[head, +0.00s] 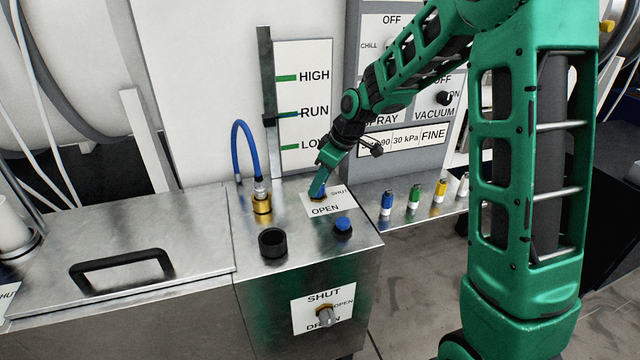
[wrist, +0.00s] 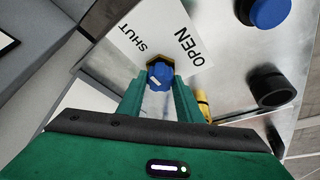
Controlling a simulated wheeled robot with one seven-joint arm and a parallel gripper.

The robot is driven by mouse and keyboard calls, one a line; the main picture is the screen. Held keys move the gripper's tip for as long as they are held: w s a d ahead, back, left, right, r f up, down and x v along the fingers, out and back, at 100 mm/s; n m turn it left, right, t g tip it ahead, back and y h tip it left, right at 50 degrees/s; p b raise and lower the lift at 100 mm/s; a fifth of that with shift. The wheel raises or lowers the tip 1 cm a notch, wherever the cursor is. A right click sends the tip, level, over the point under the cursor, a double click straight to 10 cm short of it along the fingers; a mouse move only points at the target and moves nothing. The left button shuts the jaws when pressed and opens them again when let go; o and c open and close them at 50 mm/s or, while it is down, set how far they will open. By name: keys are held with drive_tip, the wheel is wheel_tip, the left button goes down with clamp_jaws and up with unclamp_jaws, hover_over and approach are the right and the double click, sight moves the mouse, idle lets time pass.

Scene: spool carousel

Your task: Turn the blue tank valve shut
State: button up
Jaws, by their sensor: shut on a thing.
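The blue tank valve (wrist: 160,74) sits on a brass base on the metal tank top, at the corner of a white label (head: 322,205) marked SHUT and OPEN. In the wrist view a pale mark on the valve's blue knob shows between my fingers. My gripper (head: 317,192) reaches down onto the valve and is shut on it, with a green finger on each side in the wrist view (wrist: 160,88). In the head view my fingers hide most of the valve. Which way the valve points is hard to tell.
A blue cap (head: 343,225) and a black open cup (head: 272,242) stand on the same top, near the front. A brass fitting (head: 262,204) with a blue hose is at left. Small coloured bottles (head: 414,195) stand right. A DRAIN valve (head: 325,315) is on the front face.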

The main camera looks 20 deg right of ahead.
drive_tip(key=shift+d, duration=0.15)
drive_tip(key=o, duration=1)
drive_tip(key=shift+o, duration=0.2)
drive_tip(key=v, duration=1)
drive_tip(key=shift+r, duration=0.3)
drive_tip(key=shift+d, duration=0.1)
